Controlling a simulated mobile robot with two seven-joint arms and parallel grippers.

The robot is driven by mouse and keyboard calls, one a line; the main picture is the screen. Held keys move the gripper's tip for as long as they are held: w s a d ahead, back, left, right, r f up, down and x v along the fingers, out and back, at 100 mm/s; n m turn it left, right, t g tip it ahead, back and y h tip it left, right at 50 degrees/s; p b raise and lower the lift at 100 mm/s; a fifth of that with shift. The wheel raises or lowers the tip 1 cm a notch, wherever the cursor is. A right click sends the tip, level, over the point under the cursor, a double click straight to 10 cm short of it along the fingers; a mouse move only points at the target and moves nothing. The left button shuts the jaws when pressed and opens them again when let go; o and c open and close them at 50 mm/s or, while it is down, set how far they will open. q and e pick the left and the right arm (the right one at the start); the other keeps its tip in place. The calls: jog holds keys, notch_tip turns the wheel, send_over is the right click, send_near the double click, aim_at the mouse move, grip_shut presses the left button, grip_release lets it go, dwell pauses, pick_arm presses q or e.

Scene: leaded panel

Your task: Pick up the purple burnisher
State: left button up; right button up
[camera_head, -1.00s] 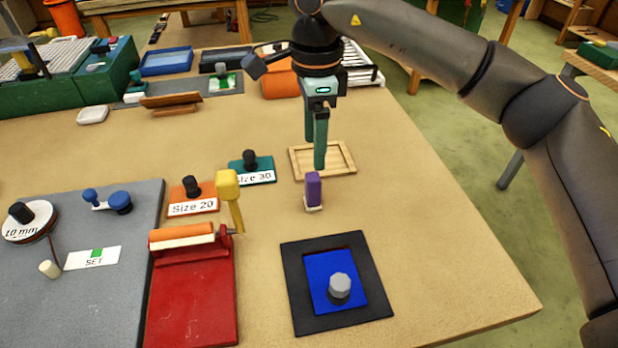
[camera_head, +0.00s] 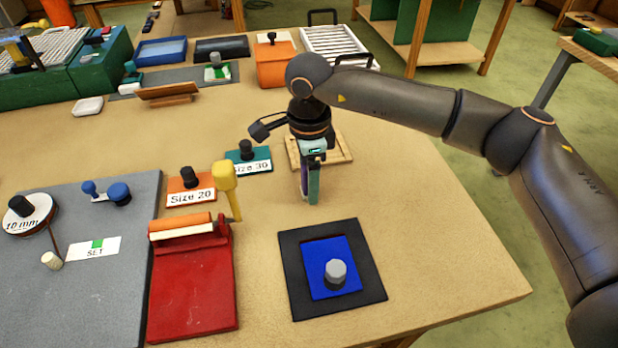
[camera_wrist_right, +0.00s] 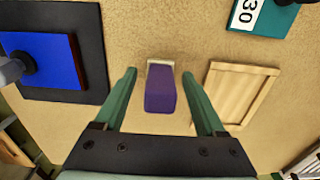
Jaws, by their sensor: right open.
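The purple burnisher (camera_wrist_right: 160,90) stands on the table between the two green fingers of my right gripper (camera_wrist_right: 163,78) in the right wrist view. It has a pale end. Gaps show on both sides of it, so the fingers are open and apart from it. In the head view my right gripper (camera_head: 310,198) points down at the table, and its fingers hide most of the burnisher; only a thin purple strip shows between them. My left gripper is not in view.
A wooden tray (camera_head: 341,159) lies just behind the gripper. A black frame with a blue panel and grey knob (camera_head: 336,271) lies in front. The teal Size 30 block (camera_head: 262,165), orange Size 20 block (camera_head: 175,187) and a red device with a yellow handle (camera_head: 225,178) stand to the left.

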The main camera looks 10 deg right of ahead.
grip_shut()
dwell(0.6)
